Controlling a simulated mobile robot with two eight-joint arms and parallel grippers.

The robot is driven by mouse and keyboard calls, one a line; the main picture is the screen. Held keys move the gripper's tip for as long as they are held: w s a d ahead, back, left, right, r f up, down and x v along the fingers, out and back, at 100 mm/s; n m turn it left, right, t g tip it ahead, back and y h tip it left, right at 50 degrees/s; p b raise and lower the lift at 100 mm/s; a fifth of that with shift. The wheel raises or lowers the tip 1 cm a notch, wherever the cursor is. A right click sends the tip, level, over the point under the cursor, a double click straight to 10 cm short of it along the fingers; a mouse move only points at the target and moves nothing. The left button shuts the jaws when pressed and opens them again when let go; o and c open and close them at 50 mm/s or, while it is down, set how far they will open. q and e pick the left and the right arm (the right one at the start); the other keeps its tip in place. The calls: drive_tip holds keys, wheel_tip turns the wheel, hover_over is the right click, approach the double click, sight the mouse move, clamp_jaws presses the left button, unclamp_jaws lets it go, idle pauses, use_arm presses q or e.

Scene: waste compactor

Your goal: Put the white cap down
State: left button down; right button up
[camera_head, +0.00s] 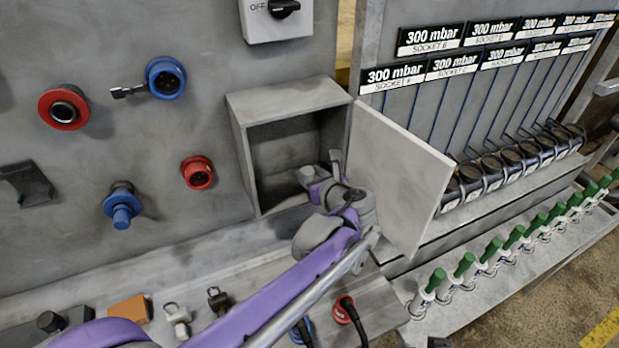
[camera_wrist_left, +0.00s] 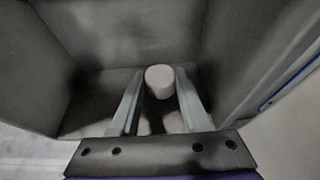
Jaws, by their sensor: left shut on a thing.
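The white cap (camera_wrist_left: 159,82) shows in the left wrist view between the fingertips of my left gripper (camera_wrist_left: 155,92). The fingers are shut on it. In the head view my left gripper (camera_head: 312,180) reaches into an open grey box (camera_head: 290,98) on the wall panel, low near its floor. The cap is small and partly hidden by the gripper there, and I cannot tell whether it touches the box floor. The box door (camera_head: 398,180) stands open to the right. My right gripper is not in view.
Red and blue sockets (camera_head: 165,77) sit on the panel left of the box. Below are an orange block (camera_head: 130,309), a white connector (camera_head: 177,316) and a dark connector (camera_head: 218,300). Black-handled plugs (camera_head: 490,170) and green-tipped fittings (camera_head: 465,264) line the right. The box sides are close to my gripper.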

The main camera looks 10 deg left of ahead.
use_arm(q)
drive_tip(key=shift+f, duration=0.55)
drive_tip(key=shift+f, duration=0.1)
drive_tip(key=shift+c, duration=1.9)
unclamp_jaws()
drive_tip(key=shift+s+r, duration=0.1)
drive_tip(key=shift+r, duration=0.1)
drive_tip(key=v, duration=1.2)
drive_tip(key=shift+f, duration=0.1)
